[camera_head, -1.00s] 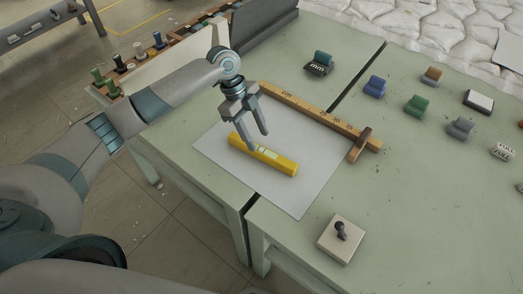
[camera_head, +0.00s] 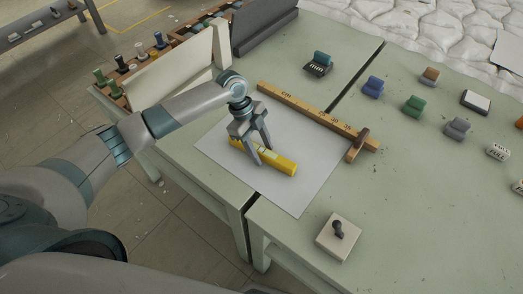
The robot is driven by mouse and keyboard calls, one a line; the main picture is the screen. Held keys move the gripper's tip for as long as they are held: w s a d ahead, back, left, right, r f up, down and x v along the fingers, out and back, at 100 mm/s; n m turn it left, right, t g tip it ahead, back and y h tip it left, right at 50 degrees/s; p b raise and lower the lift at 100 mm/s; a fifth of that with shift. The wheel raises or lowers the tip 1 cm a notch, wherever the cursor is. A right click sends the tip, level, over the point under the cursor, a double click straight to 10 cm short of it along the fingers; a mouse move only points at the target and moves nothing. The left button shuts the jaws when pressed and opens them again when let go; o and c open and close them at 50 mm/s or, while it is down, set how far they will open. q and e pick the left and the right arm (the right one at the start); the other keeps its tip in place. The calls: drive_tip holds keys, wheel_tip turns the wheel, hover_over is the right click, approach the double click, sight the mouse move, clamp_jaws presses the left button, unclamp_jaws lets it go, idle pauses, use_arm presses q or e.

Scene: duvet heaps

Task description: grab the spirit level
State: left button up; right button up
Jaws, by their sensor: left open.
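The yellow spirit level (camera_head: 281,164) lies on a white sheet (camera_head: 305,195) on the pale green table, slanting from upper left to lower right. My left gripper (camera_head: 264,157) is open and low over the level, its two fingers pointing down. One finger shows on the near side of the level and the other towards its far side. The fingers hide part of the level's left half. I cannot tell whether they touch it. My right gripper is not in view.
A wooden ruler (camera_head: 302,108) with a crosspiece (camera_head: 358,146) lies just behind the sheet. A square block with a dark knob (camera_head: 338,236) stands at the front. Several small coloured blocks and stamps are spread over the right table. An upright pale board (camera_head: 172,66) stands at left.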

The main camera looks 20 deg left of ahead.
sight(268, 152)
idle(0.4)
use_arm(q)
clamp_jaws()
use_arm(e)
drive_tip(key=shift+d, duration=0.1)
